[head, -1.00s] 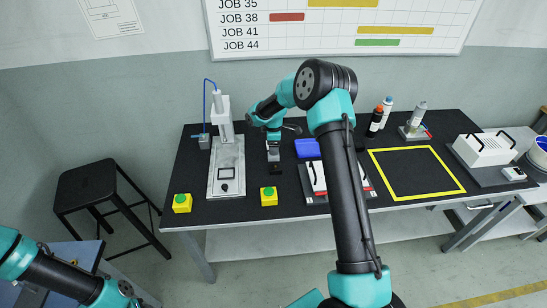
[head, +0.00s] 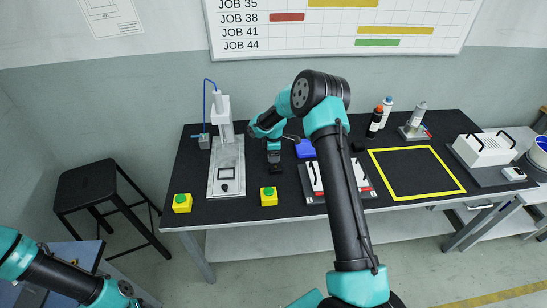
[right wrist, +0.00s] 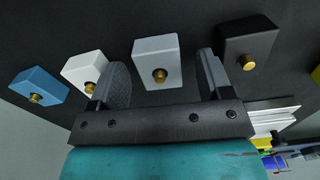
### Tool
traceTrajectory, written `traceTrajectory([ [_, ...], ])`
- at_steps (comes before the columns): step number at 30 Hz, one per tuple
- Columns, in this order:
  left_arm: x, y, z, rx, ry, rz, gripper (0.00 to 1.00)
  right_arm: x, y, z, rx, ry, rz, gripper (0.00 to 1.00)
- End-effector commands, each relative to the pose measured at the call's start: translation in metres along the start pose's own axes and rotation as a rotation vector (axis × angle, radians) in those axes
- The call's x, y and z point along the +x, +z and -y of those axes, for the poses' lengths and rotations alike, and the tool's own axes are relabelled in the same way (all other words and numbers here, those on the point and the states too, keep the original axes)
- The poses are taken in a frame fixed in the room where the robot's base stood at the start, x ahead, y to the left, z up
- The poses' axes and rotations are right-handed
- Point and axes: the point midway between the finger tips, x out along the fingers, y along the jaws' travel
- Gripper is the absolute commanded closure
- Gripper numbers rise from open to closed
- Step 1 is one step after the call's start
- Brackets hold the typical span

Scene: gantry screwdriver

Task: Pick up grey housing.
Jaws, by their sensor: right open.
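The grey housing (right wrist: 158,60) is a light grey block with a brass knob, centred in the right wrist view. My right gripper (right wrist: 163,75) is open, and its two fingers appear on either side of this block; I cannot tell whether they touch it. In the head view my right gripper (head: 275,162) points down over the dark bench, and the grey housing is hidden or too small to make out there. A white block (right wrist: 84,70) and a blue block (right wrist: 38,85) lie to the left in the wrist view, a black block (right wrist: 248,42) to the right. My left gripper is out of view.
A screwdriver stand (head: 226,165) is left of my right gripper. Green-topped yellow buttons (head: 182,203) (head: 269,196) sit near the front edge. A blue bin (head: 306,149) and a red and white tray (head: 361,176) are to the right. The yellow-outlined area (head: 415,172) is empty.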

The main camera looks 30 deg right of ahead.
Motion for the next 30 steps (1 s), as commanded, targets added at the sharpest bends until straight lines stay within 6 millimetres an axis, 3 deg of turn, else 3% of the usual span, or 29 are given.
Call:
traceTrajectory([
  [8,0.0000,0.0000,0.0000,0.000,0.000,0.000,0.62,-0.0002,-0.0001,0.0000,0.000,0.000,0.000,0.28],
  [25,0.0000,0.0000,0.0000,0.000,0.000,0.000,0.62,-0.0003,-0.0001,0.0000,0.000,0.000,0.000,0.81],
  [30,0.0000,0.0000,0.0000,0.000,0.000,0.000,0.62,-0.0004,-0.0001,-0.0001,0.000,0.000,0.000,0.83],
])
